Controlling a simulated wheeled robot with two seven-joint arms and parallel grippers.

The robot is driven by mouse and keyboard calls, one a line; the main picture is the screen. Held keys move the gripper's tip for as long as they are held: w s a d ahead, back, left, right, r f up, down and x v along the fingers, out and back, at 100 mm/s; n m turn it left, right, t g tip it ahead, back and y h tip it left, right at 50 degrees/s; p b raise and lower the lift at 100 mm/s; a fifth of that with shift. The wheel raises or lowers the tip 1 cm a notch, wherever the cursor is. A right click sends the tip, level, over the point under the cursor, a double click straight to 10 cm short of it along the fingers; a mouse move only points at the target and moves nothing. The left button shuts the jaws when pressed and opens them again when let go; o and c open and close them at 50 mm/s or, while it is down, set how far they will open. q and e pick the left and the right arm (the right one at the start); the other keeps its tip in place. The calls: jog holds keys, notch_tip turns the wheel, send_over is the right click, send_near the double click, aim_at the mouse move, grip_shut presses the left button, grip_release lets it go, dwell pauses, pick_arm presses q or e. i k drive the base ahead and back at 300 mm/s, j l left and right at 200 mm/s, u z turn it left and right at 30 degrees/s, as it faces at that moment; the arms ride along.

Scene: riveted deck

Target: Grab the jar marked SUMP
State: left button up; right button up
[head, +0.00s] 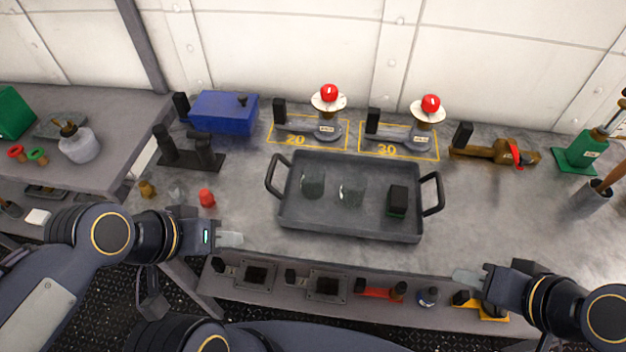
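Two clear glass vessels stand in the grey tray (350,232), a left one (313,182) and a right one (350,194). I cannot read the word SUMP on either, so I cannot tell which, if any, is the marked jar. My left gripper (231,239) is over the bench's front edge, left of the tray and apart from it. My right gripper (466,276) is beyond the tray's front right corner, near the bench edge. Nothing shows held in either. The finger gaps are not clear from this angle.
A dark block with a green base (397,202) is at the tray's right. Behind stand two red-knobbed fixtures (328,105) (428,112) and a blue box (223,112). A red cap (207,198) lies left of the tray. A lower shelf (340,268) holds small items.

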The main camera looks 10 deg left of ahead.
aim_at(312, 176)
jog(key=k, duration=0.25)
jog(key=k+z, duration=0.15)
jog(key=z, duration=0.25)
jog(key=k+z, duration=0.1)
jog(key=z, duration=0.3)
jog(key=k+l+z, duration=0.15)
jog(key=z, duration=0.25)
jog(key=k+j+z, duration=0.1)
jog(key=j+z, duration=0.2)
jog(key=j, duration=0.15)
jog(key=k+j+z, duration=0.1)
jog(key=j+z, duration=0.2)
jog(key=k+j+z, duration=0.15)
jog(key=j+z, duration=0.15)
jog(key=j, duration=0.2)
jog(key=k+j+z, duration=0.3)
jog(key=j, duration=0.3)
jog(key=k, duration=0.05)
